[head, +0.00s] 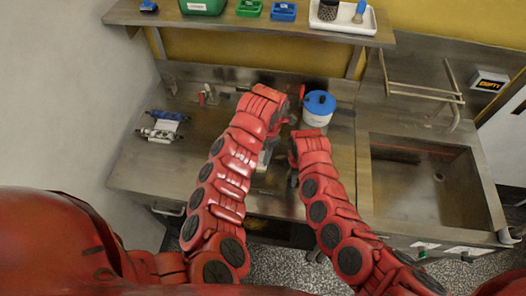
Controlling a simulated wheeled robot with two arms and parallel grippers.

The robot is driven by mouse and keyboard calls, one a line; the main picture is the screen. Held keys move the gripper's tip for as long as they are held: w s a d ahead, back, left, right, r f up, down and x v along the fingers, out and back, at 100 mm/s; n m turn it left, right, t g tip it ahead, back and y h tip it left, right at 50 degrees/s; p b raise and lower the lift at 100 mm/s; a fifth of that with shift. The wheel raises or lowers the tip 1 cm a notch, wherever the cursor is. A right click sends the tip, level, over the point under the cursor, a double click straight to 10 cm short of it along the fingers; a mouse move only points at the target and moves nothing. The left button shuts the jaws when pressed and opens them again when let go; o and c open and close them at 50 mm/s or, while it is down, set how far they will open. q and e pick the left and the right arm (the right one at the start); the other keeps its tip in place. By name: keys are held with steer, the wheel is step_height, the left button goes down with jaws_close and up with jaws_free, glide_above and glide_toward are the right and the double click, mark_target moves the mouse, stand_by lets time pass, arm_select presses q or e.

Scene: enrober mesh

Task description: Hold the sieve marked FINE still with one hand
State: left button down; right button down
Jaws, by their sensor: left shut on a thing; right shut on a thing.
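My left gripper (284,112) is at the end of the red arm from the left, over the middle of the steel bench. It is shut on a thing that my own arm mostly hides. My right gripper (293,168) is lower in the picture and a little to the right. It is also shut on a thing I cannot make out. A small pale piece (264,157) shows between the two arms; I cannot tell what it is. No FINE marking can be read, and I cannot pick out the sieve for certain.
A white pot with a blue lid (318,106) stands close right of my grippers. A small roller frame (162,126) sits on the bench (135,172) at left. A sink (410,185) is at right. A shelf (225,20) with bins and a tray overhangs the back.

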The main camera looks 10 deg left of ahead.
arm_select(q)
steer(key=shift+f, duration=3.85)
steer(key=shift+f, duration=0.4)
